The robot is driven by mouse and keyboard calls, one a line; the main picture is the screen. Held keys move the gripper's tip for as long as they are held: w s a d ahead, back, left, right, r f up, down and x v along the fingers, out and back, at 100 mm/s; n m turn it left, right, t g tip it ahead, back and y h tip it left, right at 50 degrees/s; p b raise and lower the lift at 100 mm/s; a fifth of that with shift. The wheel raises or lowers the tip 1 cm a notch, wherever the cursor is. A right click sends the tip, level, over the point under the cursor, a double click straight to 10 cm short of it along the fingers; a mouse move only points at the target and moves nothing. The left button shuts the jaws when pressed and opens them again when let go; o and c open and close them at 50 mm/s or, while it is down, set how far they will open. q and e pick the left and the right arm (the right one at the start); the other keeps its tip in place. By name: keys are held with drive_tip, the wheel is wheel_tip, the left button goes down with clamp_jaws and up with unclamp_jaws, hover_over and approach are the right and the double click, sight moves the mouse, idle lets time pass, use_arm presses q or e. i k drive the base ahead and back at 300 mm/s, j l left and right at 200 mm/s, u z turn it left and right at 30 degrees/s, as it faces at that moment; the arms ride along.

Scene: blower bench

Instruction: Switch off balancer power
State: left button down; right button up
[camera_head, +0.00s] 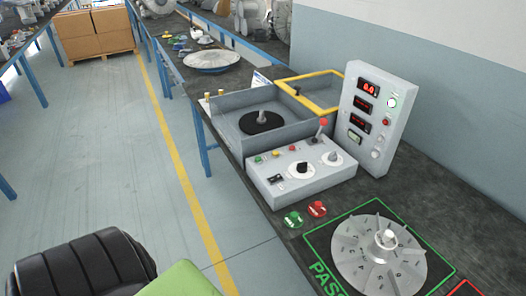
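The balancer is a grey machine (225,128) on the dark bench, with a black disc (260,122) and spindle in its open well. Its front control box (300,195) carries a small black switch (276,179), a black rotary knob (302,167), several coloured buttons and a red-tipped lever (320,128). An upright display panel (377,115) stands at its right. Its displays (370,87) glow red, the top one reading about 0.0, and a green-ringed button (391,102) looks lit. Which control is the power switch I cannot tell. Neither gripper is in view.
A finned grey impeller (378,255) lies on the green-outlined PASS area (318,243). Green (293,219) and red (317,209) tokens lie before the control box. A yellow-framed cover (307,92) stands behind.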

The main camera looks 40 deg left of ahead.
sight(274, 179)
drive_tip(key=u, duration=1.05)
